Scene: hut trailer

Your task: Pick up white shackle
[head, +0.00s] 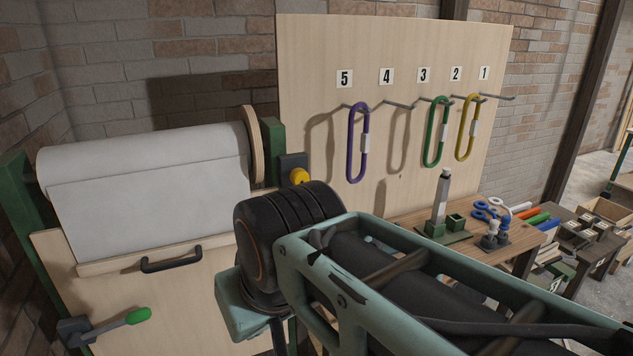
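I cannot clearly make out a white shackle. A small white looped piece (506,217) at the right end of the wooden bench may be one, but it is too small to be sure. It stands among blue looped pieces (483,211) and small grey-white fittings (490,241). My arm crosses the lower middle and right of the head view, in front of part of the bench. My gripper is not visible, so its state and anything in it are hidden.
A pegboard (300,60) carries a purple link (351,145), a green link (430,140) and a yellow link (463,130) on numbered hooks. A white roll (150,165) stands left. The bench (523,240) also holds a grey post (441,198) on a green base.

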